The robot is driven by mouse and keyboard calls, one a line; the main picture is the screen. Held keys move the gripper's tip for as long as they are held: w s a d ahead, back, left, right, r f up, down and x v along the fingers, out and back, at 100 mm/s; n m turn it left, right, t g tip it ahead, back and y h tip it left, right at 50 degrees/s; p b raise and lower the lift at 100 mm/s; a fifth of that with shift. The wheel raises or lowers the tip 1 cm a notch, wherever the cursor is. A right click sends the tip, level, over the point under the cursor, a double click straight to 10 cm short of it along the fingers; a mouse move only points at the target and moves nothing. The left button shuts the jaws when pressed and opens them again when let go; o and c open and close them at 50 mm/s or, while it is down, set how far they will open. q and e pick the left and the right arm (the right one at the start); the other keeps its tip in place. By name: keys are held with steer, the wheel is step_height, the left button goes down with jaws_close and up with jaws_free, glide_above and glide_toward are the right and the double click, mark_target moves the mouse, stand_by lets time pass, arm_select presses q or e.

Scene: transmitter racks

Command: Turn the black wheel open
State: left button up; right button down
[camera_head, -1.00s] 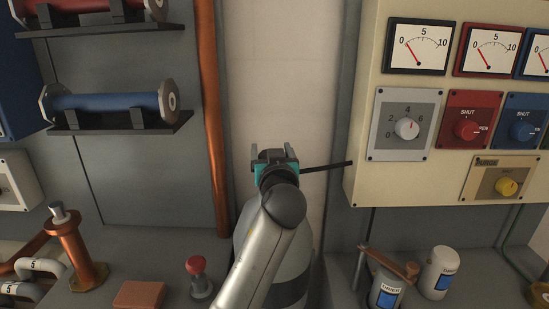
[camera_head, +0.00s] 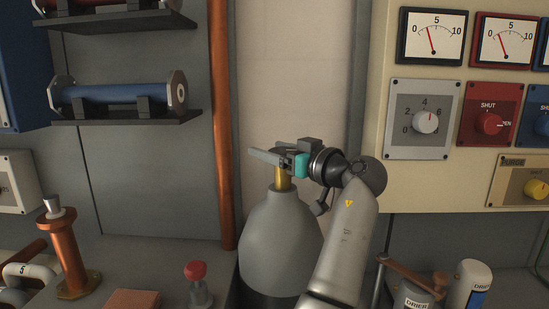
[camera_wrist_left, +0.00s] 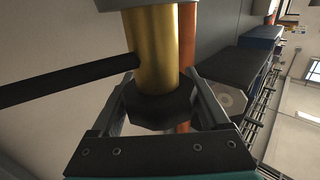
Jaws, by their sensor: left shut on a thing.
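A grey gas cylinder (camera_head: 277,245) stands upright in the middle of the head view, with a brass valve neck (camera_head: 283,182) on top. My left gripper (camera_head: 268,156) is at the valve, reaching in from the right with its fingers toward the left. In the left wrist view the dark, many-sided black wheel (camera_wrist_left: 158,108) sits on the brass valve (camera_wrist_left: 152,45) between my fingers (camera_wrist_left: 163,98), which are shut on it. In the head view the gripper hides the wheel. My right gripper is not in view.
A black rod (camera_wrist_left: 65,82) sticks out sideways from the valve. A copper pipe (camera_head: 221,120) runs upright at left of the cylinder. A cream panel with gauges and knobs (camera_head: 425,175) is at right.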

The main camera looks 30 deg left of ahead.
arm_select(q)
steer(key=shift+r, duration=0.1)
stand_by(0.4)
steer(key=o, duration=1.2)
steer(key=shift+o, duration=0.2)
